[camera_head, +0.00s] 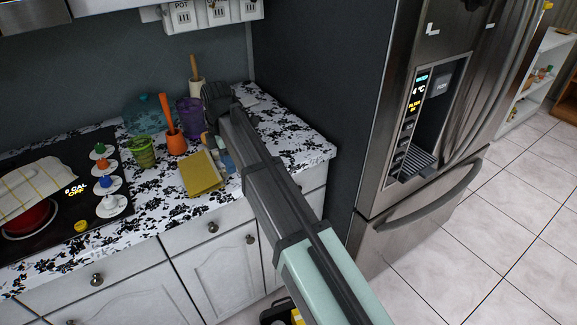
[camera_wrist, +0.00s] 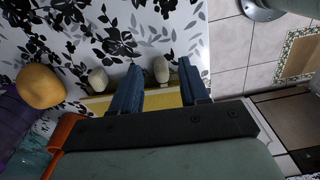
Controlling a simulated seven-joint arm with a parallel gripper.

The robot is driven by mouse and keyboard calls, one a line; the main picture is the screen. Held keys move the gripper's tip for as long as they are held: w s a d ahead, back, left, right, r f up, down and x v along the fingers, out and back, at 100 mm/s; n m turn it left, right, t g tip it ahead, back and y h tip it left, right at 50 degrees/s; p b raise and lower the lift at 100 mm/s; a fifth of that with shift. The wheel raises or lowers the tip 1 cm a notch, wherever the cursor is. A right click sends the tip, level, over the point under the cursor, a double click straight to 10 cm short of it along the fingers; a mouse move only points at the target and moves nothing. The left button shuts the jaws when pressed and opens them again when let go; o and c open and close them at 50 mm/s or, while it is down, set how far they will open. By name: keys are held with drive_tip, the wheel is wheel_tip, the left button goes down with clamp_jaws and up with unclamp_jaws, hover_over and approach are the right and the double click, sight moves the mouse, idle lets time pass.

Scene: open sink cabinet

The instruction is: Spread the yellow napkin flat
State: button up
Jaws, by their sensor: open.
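The yellow napkin (camera_head: 202,176) lies on the patterned counter near its front edge, as a small rectangle that looks folded. In the wrist view a yellow strip of the napkin (camera_wrist: 163,100) shows between and beside my fingers, and the rest is hidden behind my gripper. My gripper (camera_wrist: 159,66) is open, with its two blue fingers apart. In the head view my gripper (camera_head: 224,157) is at the napkin's right side, pointing down. Whether the fingers touch the napkin or counter I cannot tell.
Left of and behind the napkin stand an orange cup (camera_head: 176,143), a green cup (camera_head: 143,152) and a purple cup (camera_head: 190,118). Small pale objects (camera_wrist: 98,79) sit near my fingers. The stove (camera_head: 62,190) is left, the fridge (camera_head: 405,110) right. Counter to the right is clear.

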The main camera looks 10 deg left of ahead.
wheel_tip(320, 180, up, 11)
drive_tip(key=shift+w+d+f+m+t+y, duration=0.25)
drive_tip(key=shift+w+d+f+m+t, duration=0.25)
drive_tip(key=shift+d+f+m, duration=1.95)
drive_tip(key=shift+w+d+f+m+t+y, duration=0.2)
drive_tip(key=shift+w+d+f+m+t, duration=0.25)
drive_tip(key=shift+d+f+m, duration=2)
drive_tip(key=shift+w+d+f+m+t+y, duration=0.45)
drive_tip(key=shift+d+f+m, duration=0.75)
drive_tip(key=shift+d, duration=2.5)
drive_tip(key=shift+w+f+n, duration=0.1)
drive_tip(key=shift+f+n, duration=0.15)
drive_tip(key=shift+n, duration=0.05)
